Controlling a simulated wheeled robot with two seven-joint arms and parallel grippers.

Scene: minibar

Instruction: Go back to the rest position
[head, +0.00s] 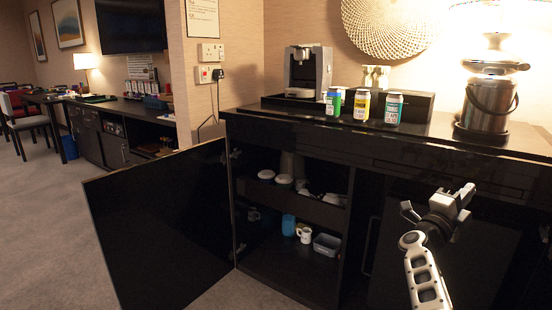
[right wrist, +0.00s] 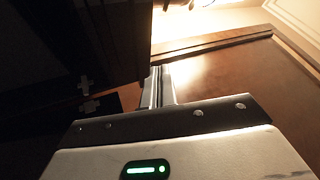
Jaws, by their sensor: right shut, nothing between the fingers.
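My right gripper (head: 466,194) is raised in front of the black minibar counter (head: 480,148) at the right of the head view. It is shut and holds nothing, and it appears apart from the furniture. In the right wrist view its closed fingers (right wrist: 158,84) point at brown and dark surfaces. My left gripper is not in view.
The cabinet door (head: 160,225) stands open, swung out to the left. Inside are a blue cup (head: 288,225), a white mug (head: 304,234) and a clear container (head: 327,244). Three cans (head: 361,105), a coffee machine (head: 308,70) and an ice bucket (head: 487,105) stand on top. Carpet (head: 50,215) is clear at left.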

